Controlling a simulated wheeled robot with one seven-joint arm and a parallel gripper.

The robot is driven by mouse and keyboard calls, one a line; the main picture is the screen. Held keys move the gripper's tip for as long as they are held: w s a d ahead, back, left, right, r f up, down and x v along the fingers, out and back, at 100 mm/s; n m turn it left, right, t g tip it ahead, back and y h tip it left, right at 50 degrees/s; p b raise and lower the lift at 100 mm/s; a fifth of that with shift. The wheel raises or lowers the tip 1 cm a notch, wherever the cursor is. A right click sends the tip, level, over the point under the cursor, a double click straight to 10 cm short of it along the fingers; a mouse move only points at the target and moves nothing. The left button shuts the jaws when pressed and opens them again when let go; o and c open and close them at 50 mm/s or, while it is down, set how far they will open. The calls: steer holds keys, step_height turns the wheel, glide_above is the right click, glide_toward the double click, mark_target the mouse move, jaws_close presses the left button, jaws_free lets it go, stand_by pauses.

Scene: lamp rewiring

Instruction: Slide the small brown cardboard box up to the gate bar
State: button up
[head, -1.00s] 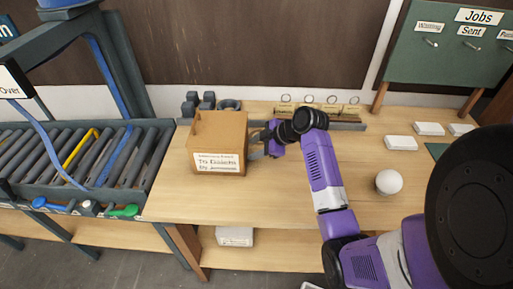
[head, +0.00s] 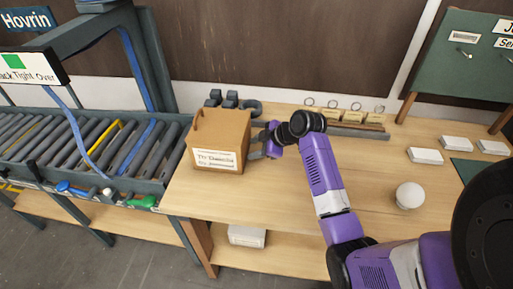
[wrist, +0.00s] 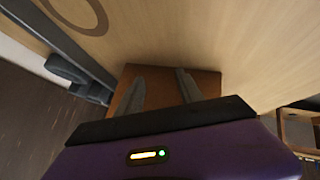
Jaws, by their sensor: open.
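The small brown cardboard box (head: 232,130) stands upright on the wooden bench near its left end, with a white label on its front. My gripper (head: 256,146) is open at the box's right side, its fingers pointing at it. In the wrist view the two fingers (wrist: 160,88) spread in front of the brown box face (wrist: 158,76); I cannot tell whether they touch it. A yellow bar (head: 103,142) lies across the conveyor rollers left of the bench and looks like the gate bar. The box is apart from it.
The roller conveyor (head: 30,143) adjoins the bench's left end, with a dark frame and blue cables over it. Grey hook-like parts (head: 231,100) stand behind the box. A white bulb (head: 409,195) and white blocks (head: 426,156) lie right. The bench front (head: 285,205) is clear.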

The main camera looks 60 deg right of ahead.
steer(key=shift+w+a, duration=0.4)
steer(key=shift+w, duration=0.6)
steer(key=shift+w+a, duration=0.4)
steer(key=shift+w, duration=0.55)
steer(key=shift+w+a, duration=0.4)
steer(key=shift+w, duration=0.6)
steer(key=shift+w+a+b, duration=0.25)
steer(key=shift+w+a, duration=0.15)
steer(key=shift+w, duration=0.6)
steer(key=shift+w+a+b, duration=0.25)
steer(key=shift+w+a, duration=0.2)
steer(key=shift+w, duration=0.55)
steer(key=shift+w+a+b, duration=0.25)
steer(key=shift+w+a, duration=0.15)
steer(key=shift+w, duration=0.6)
steer(key=shift+w+a+b, duration=0.25)
steer(key=shift+w+a, duration=0.2)
steer(key=shift+w, duration=0.55)
steer(key=shift+w+a+b, duration=0.25)
steer(key=shift+w+a, duration=0.15)
steer(key=shift+w, duration=0.6)
steer(key=shift+w+a+b, duration=0.25)
steer(key=shift+w+a, duration=0.2)
steer(key=shift+w, duration=0.55)
